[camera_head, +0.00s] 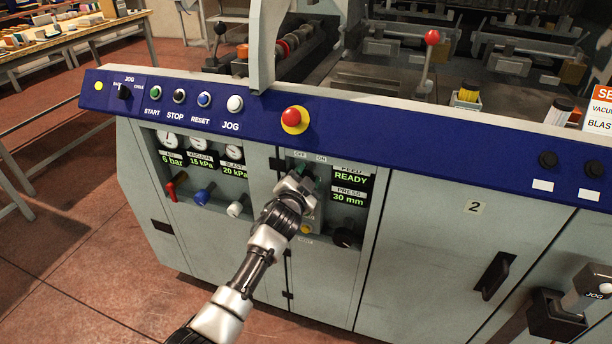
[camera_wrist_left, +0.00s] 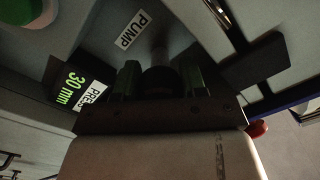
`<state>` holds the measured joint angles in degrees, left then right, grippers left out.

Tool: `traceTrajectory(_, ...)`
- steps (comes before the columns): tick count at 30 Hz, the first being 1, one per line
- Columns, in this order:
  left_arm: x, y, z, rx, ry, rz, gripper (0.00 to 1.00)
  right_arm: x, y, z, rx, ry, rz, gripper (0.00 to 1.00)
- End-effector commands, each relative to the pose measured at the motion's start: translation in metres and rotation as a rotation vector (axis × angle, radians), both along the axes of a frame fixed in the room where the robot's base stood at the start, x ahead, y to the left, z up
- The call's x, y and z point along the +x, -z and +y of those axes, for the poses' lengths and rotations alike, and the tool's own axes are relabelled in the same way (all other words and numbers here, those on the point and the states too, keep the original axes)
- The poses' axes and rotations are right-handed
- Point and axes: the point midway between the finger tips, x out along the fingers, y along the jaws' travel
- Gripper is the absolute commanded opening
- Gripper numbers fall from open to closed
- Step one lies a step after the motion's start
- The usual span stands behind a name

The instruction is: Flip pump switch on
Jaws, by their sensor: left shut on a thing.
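The pump switch is mostly hidden behind my left gripper (camera_head: 302,182) in the head view, on a panel below the small OFF and ON labels (camera_head: 310,157). In the left wrist view, the left gripper (camera_wrist_left: 160,82) has its two green-tinted fingers on either side of a dark knob, the pump switch (camera_wrist_left: 160,58), and is shut on it. A white PUMP label (camera_wrist_left: 132,30) is beside it. The switch's exact position is too dark and covered to tell.
Gauges (camera_head: 200,148) and coloured valve handles (camera_head: 203,195) are left of the switch panel. A black knob (camera_head: 344,237) and the READY display (camera_head: 351,178) are on its right. The blue control rail (camera_head: 385,127) with a red stop button (camera_head: 294,118) juts out above.

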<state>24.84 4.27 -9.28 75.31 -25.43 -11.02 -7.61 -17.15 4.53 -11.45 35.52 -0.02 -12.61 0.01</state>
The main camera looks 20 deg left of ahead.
Motion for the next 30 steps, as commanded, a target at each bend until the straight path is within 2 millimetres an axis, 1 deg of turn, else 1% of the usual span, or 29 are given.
traceTrajectory(3, -0.0001, 0.0004, -0.0002, 0.064, 0.001, 0.0, 0.18, -0.0001, -0.0011, 0.0001, 0.0, 0.0, 0.0, 0.73)
traceTrajectory(9, -0.0001, 0.0006, -0.0002, 0.133, 0.001, -0.002, 0.18, -0.0001, -0.0018, 0.0, 0.0, 0.001, 0.0, 0.73)
traceTrajectory(26, -0.0001, 0.0006, 0.0, 0.165, 0.001, -0.004, 0.18, -0.0003, -0.002, 0.0, 0.0, 0.0, 0.0, 0.73)
traceTrajectory(27, -0.0001, 0.0006, 0.0, 0.165, 0.001, -0.004, 0.45, -0.0003, -0.002, 0.0, 0.0, 0.0, 0.0, 0.73)
traceTrajectory(30, -0.0001, 0.0006, 0.0001, 0.164, 0.0, -0.004, 0.6, -0.0004, -0.002, -0.0001, 0.0, 0.0, 0.0, 0.73)
